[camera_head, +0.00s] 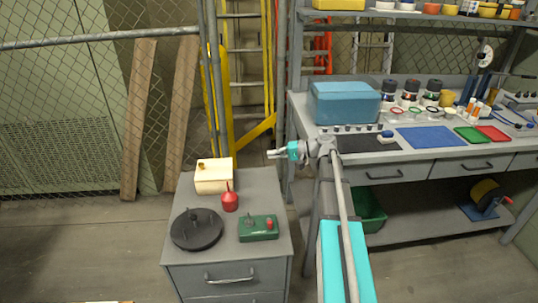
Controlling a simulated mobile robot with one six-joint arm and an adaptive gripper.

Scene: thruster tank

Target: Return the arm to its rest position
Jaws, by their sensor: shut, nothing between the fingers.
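My arm reaches up from the bottom of the head view, right of centre, and bends left at its wrist. My gripper (273,154) is shut and empty. It points left, level with the gap between the grey drawer cabinet (255,185) and the workbench (420,162). It appears to hang above the cabinet's back right corner, touching nothing that I can see.
On the cabinet are a cream box (214,180), a red bulb-shaped bottle (229,201), a black round plate (196,230) and a green control box (258,229). The workbench carries a blue case (343,103) near my wrist. A mesh fence (60,130) and ladders stand behind.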

